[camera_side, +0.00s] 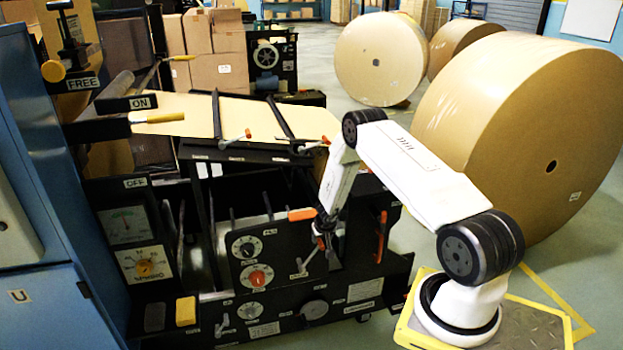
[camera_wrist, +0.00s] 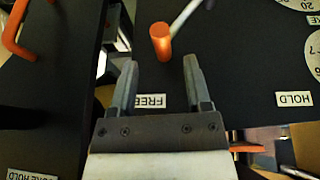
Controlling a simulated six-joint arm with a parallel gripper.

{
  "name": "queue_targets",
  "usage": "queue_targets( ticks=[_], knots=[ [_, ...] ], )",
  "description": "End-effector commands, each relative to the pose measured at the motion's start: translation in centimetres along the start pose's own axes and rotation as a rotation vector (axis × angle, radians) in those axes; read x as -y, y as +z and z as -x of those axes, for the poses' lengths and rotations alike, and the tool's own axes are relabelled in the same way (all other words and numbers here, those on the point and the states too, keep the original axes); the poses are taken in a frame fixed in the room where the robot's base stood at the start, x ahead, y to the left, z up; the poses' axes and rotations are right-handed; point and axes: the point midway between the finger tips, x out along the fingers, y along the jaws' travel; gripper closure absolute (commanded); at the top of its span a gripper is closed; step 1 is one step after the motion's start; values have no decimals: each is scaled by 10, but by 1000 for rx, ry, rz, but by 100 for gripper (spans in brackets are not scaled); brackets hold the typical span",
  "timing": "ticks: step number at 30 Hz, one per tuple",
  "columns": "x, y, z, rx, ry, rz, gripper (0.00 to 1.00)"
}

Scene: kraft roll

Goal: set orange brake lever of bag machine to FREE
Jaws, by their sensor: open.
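The orange brake lever has a cylindrical orange grip (camera_wrist: 161,42) on a thin silver rod running up and right in the wrist view. A FREE label (camera_wrist: 150,101) shows between my fingers, partly covered by one of them. A HOLD label (camera_wrist: 294,99) is on the right. My gripper (camera_wrist: 160,66) is open, its fingertips just short of the grip, which lies ahead between them; no contact is clear. In the side view my gripper (camera_side: 325,228) points down at the black panel of the bag machine (camera_side: 270,240), by the lever's small orange end (camera_side: 321,243), partly hidden.
An orange handle (camera_side: 301,214) sticks out beside my gripper, and a vertical orange handle (camera_side: 381,235) is to its right. Dials (camera_side: 257,277) are on the panel to the left. A large kraft roll (camera_side: 545,125) stands behind my arm.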

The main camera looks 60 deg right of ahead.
Motion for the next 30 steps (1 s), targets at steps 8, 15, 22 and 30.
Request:
queue_targets(
  ticks=[8, 15, 22, 30],
  knots=[
    [0, -3, 24, -5, 0, -1, 37],
    [0, -4, 30, -7, -1, -2, 37],
    [0, -4, 30, -7, -1, -2, 37],
    [10, -7, 41, -14, -19, 17, 37]
  ],
)
